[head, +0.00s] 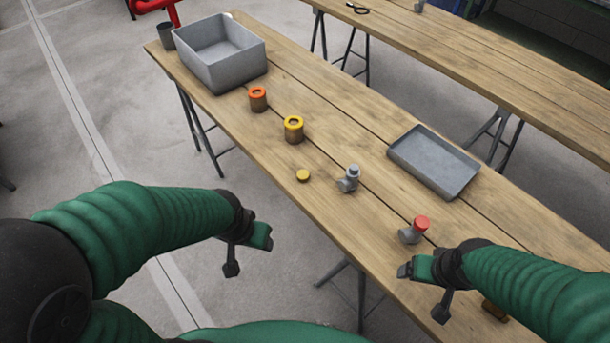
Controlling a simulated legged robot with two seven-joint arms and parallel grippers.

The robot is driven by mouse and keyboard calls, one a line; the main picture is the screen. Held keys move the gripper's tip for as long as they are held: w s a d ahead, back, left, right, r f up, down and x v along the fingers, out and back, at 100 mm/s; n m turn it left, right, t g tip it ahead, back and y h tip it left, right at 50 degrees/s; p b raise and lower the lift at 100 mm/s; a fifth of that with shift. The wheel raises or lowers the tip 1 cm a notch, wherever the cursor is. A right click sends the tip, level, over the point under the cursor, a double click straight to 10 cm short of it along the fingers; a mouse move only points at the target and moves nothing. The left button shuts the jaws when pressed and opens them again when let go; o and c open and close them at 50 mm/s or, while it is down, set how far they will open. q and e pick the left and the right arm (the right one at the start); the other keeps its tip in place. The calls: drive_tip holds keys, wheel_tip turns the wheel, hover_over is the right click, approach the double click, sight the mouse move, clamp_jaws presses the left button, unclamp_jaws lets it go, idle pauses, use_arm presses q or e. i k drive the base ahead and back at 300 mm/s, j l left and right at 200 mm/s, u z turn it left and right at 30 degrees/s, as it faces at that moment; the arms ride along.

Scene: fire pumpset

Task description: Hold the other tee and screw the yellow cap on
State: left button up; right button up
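The yellow cap (303,175) lies flat on the wooden table, left of a bare grey tee (349,178). That tee stands on the table with no coloured cap on it. A second grey tee (408,236) carries a red cap (421,222) and sits nearer my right arm. My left gripper (247,253) is open and empty, off the table's near edge. My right gripper (424,287) is open and empty near the table's near edge, just below the red-capped tee and apart from it.
A yellow-rimmed cup (293,130) and an orange-rimmed cup (258,100) stand further up the table. A deep grey bin (224,62), a dark cup (166,37) and a shallow grey tray (432,165) are also on it. A brownish object (495,311) is partly hidden by my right arm.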

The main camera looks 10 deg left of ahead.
sight(349, 183)
drive_tip(key=i+j+z, duration=0.3)
drive_tip(key=j+z, duration=0.25)
drive_tip(key=j, duration=0.2)
drive_tip(key=i+j+z, duration=0.15)
drive_tip(key=j+z, duration=0.15)
drive_tip(key=j, duration=0.15)
drive_tip(key=i+j+z, duration=0.1)
drive_tip(key=j+z, duration=0.2)
drive_tip(key=j, duration=0.1)
